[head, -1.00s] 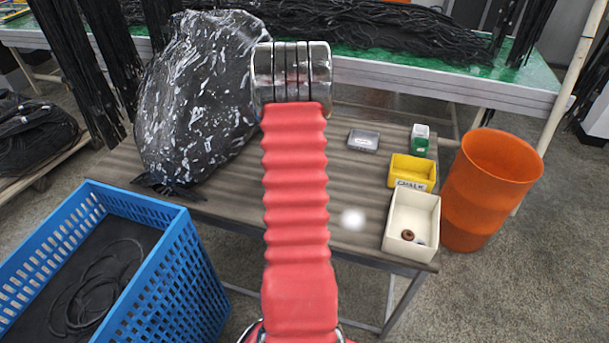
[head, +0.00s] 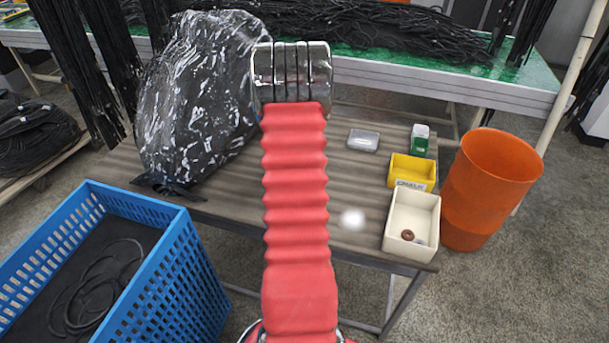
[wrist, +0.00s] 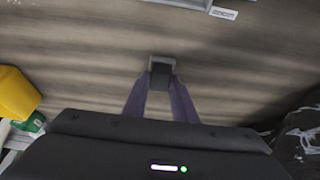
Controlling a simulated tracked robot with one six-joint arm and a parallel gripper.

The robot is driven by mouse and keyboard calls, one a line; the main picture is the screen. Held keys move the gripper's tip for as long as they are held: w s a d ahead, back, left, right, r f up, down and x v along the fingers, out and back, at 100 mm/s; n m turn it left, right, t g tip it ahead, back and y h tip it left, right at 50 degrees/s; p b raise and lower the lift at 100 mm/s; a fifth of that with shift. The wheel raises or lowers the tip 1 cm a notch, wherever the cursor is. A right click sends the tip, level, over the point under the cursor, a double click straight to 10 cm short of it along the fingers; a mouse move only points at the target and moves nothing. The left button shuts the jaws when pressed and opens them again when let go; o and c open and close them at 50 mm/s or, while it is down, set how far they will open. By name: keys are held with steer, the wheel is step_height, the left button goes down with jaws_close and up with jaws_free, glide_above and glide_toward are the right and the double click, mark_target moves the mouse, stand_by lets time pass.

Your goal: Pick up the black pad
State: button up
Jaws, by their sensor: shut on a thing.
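My gripper (wrist: 161,80) shows in the wrist view, its two fingers closing in towards each other at the tips. It is shut on a small dark block with a grey edge, which I take to be the black pad (wrist: 161,67). Wood-grained table top lies behind the pad, and I cannot tell whether the pad touches it. In the head view my red arm hides the gripper and the pad.
On the table (head: 225,205) stand a black plastic bag (head: 200,100) at left, and a grey case (head: 363,140), a green-and-white box (head: 419,145), a yellow bin (head: 405,168) and a white bin (head: 408,245) at right. An orange bucket (head: 485,205) and blue crate (head: 180,270) flank it.

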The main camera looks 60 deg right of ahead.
steer(key=shift+c, duration=1.1)
steer(key=shift+r, duration=0.1)
step_height(320, 180, up, 10)
